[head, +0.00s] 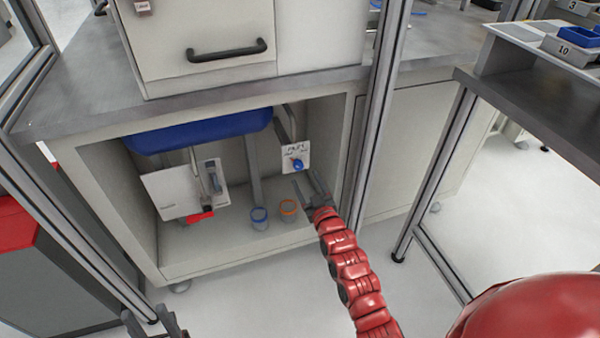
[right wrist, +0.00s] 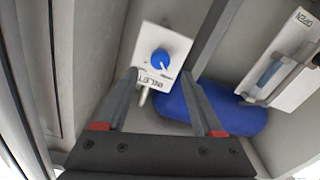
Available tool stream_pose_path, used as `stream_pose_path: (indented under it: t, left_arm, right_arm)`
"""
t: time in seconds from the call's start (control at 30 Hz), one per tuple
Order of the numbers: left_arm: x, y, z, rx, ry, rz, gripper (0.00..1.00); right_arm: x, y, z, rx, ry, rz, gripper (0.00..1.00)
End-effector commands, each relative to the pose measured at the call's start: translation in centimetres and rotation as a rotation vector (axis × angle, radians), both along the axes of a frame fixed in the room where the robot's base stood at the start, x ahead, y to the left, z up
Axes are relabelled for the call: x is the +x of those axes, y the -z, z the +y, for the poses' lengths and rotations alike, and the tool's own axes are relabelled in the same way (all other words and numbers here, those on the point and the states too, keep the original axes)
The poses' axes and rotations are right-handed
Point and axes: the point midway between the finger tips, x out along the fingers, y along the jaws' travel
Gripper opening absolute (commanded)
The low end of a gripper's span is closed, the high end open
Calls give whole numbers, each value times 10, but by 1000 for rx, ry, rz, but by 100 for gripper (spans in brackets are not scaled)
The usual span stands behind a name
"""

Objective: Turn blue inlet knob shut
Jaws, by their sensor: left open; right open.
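The blue inlet knob (head: 298,164) sits on a small white plate (head: 290,152) with dark lettering, inside the open cabinet under the counter. In the right wrist view the knob (right wrist: 160,60) shows just beyond my fingertips, with the plate (right wrist: 175,40) behind it. My right gripper (head: 306,179) is open and empty, a little below and in front of the knob. Its two fingers (right wrist: 158,76) point toward the knob, apart from each other; I cannot tell whether they touch the plate. My left gripper (head: 146,314) is open and empty at the bottom left, outside the cabinet.
A blue basin (head: 200,131) hangs under the counter. A white panel (head: 168,190) with a grey lever and a red piece stands left. A metal post (head: 376,115) rises to the right.

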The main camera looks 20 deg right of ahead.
Motion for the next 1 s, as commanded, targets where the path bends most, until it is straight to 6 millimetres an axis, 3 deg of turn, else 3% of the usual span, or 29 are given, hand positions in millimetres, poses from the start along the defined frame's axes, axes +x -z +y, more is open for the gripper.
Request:
stream_pose_path:
  t: [0.1,0.3,0.77,1.0]
  left_arm:
    - [0,11,0,4,0,-3,50]
    - [-2,19,0,18,-1,-14,50]
    - [-3,21,0,25,-3,-20,50]
    - [-3,21,0,25,-3,-20,50]
  right_arm:
    - [25,3,1,0,0,-1,69]
    - [52,4,2,-1,0,2,69]
    - [63,1,2,1,1,2,69]
    - [63,1,2,0,1,2,26]
